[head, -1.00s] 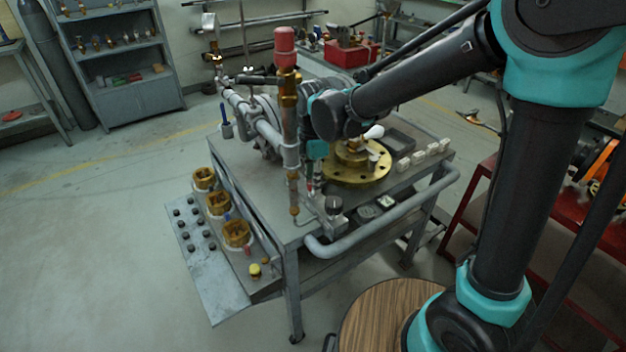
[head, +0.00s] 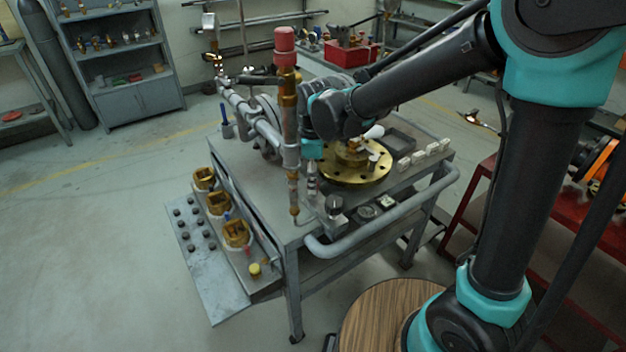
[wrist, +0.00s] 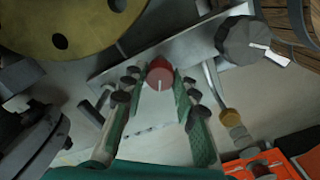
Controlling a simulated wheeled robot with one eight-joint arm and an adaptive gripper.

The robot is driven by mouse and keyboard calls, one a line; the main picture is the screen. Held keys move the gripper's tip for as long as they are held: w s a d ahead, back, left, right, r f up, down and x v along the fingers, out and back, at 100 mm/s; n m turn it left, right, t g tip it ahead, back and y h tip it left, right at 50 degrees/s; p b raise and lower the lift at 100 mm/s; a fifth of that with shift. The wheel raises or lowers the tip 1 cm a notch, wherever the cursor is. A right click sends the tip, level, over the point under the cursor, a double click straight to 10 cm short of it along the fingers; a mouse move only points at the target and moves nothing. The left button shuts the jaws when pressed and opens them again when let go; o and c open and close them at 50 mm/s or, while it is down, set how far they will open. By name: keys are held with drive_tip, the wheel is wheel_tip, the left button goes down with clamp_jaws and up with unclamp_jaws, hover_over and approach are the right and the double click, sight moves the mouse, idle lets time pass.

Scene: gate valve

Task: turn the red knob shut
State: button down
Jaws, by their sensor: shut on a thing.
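The red knob (wrist: 160,72) with a white pointer line sits on a pale metal plate (wrist: 200,52) in the wrist view. The pointer line runs toward the bottom of that picture. My gripper (wrist: 159,80) has its two green-padded fingers on either side of the knob, closed on it. In the head view my gripper (head: 312,180) points down at the front of the bench, beside the brass flange (head: 352,172). The knob cannot be made out there behind my gripper and the pipework.
A grey knob (wrist: 240,40) stands right of the red knob. A vertical pipe with a red cap (head: 285,42) rises close left of my gripper. A grey bent rail (head: 385,220) runs along the bench front. Brass valves (head: 218,204) line the left side.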

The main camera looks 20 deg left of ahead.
drive_tip(key=m, duration=0.6)
drive_tip(key=shift+m, duration=0.3)
drive_tip(key=m, duration=0.5)
drive_tip(key=shift+m, duration=0.3)
drive_tip(key=c, duration=1.2)
unclamp_jaws()
drive_tip(key=shift+o, duration=0.2)
drive_tip(key=shift+r, duration=0.1)
wheel_tip(320, 180, up, 12)
